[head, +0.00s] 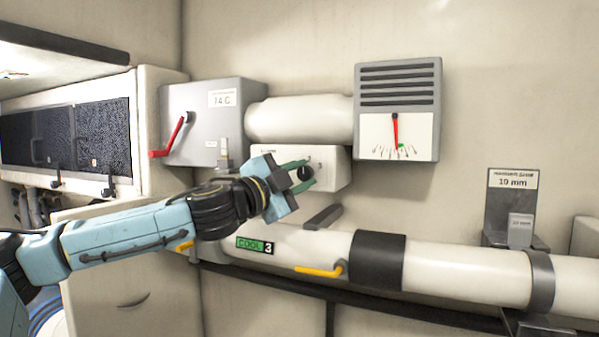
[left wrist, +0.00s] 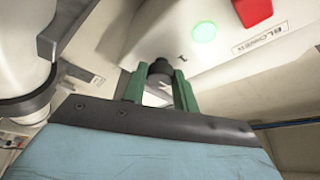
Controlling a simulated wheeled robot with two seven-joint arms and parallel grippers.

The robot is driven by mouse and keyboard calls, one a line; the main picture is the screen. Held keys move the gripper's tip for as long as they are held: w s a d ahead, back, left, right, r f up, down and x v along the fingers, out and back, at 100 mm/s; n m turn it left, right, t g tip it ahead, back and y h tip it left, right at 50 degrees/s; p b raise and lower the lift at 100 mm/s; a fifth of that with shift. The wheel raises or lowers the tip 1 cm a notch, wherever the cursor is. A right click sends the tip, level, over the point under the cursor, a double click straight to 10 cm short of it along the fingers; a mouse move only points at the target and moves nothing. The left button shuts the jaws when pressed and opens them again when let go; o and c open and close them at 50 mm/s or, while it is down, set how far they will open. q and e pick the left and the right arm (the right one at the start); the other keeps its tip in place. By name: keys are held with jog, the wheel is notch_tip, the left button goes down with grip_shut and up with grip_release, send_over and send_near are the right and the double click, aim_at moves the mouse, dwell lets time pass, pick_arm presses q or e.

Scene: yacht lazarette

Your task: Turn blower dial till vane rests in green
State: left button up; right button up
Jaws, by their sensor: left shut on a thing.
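The black blower dial (head: 304,173) sits on the front of a white box (head: 335,168) on the wall. My left gripper (head: 302,176) is shut on the dial, one green finger on each side. The dial also shows between the fingers in the left wrist view (left wrist: 160,70). The vane gauge (head: 398,110) is at the upper right, with a louvred top and a white scale face. Its red vane (head: 396,130) hangs nearly straight down. The vane's tip is close to the small green mark (head: 401,146), seemingly just left of it; exact overlap is too small to tell.
The left wrist view shows a green light (left wrist: 205,32), a red button (left wrist: 252,10) and a BLOWER label (left wrist: 260,38) near the dial. A grey box with a red lever (head: 175,135) is left. A white pipe (head: 465,270) with a yellow handle (head: 320,270) runs below.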

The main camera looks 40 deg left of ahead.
dwell(0.4)
pick_arm(q)
jog(key=o, duration=1)
jog(key=shift+c, duration=0.2)
jog(key=s+b, duration=0.1)
jog(key=b, duration=0.4)
jog(key=s+f+b, duration=0.1)
jog(key=s+b, duration=0.1)
jog(key=b, duration=1)
send_near(303, 176)
jog(key=shift+s, duration=2.1)
jog(key=shift+a+f, duration=0.1)
jog(key=shift+f, duration=0.2)
